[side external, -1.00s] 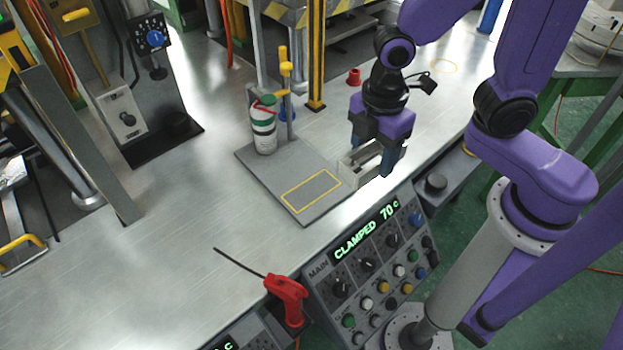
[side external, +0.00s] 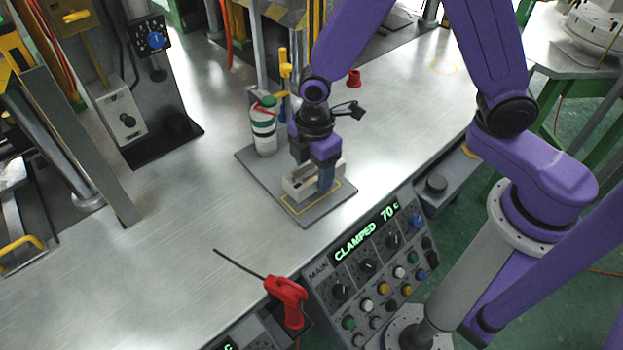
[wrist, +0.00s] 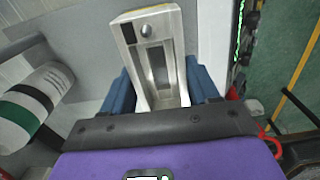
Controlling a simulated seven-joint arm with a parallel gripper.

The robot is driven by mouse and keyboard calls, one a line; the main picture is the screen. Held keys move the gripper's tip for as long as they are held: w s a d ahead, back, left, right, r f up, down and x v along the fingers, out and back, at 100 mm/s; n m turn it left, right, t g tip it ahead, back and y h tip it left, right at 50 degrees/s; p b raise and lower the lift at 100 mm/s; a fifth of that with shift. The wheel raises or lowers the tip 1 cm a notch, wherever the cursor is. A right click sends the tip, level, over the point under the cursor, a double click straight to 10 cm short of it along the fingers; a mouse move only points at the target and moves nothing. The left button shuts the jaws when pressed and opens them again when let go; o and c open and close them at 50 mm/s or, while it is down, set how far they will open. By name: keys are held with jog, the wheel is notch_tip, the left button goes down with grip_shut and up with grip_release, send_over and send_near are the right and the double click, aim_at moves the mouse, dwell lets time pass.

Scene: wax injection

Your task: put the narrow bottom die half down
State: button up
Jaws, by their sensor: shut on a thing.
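The narrow bottom die half (side external: 298,186) is a pale metal block with a recessed channel. It is over the yellow-outlined area of the grey plate (side external: 262,168) in the side view; I cannot tell whether it touches the plate. My gripper (side external: 314,178) points down and is shut on it. In the wrist view the die half (wrist: 151,27) runs away from the camera between the blue fingers of my gripper (wrist: 160,90), with a round hole and a dark square near its far end. Its near end is hidden by my gripper.
A red cup (side external: 354,78) stands behind. A control panel (side external: 370,260) reading CLAMPED 70 C and a red-handled tool (side external: 286,300) are at the front.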

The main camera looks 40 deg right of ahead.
aim_at(311, 182)
jog(key=shift+w+a+f, duration=0.1)
jog(key=shift+w+f, duration=0.2)
jog(key=shift+f, duration=1.55)
jog(key=shift+f, duration=0.15)
jog(key=o, duration=1.4)
notch_tip(311, 182, up, 12)
jog(key=shift+r, duration=0.2)
jog(key=s+d+r+m, duration=0.2)
jog(key=s+d, duration=0.5)
jog(key=s, duration=0.3)
jog(key=s+d+r+m, duration=0.2)
jog(key=s+d, duration=0.4)
jog(key=s, duration=0.4)
jog(key=shift+d+r+m, duration=0.4)
jog(key=shift+r, duration=0.25)
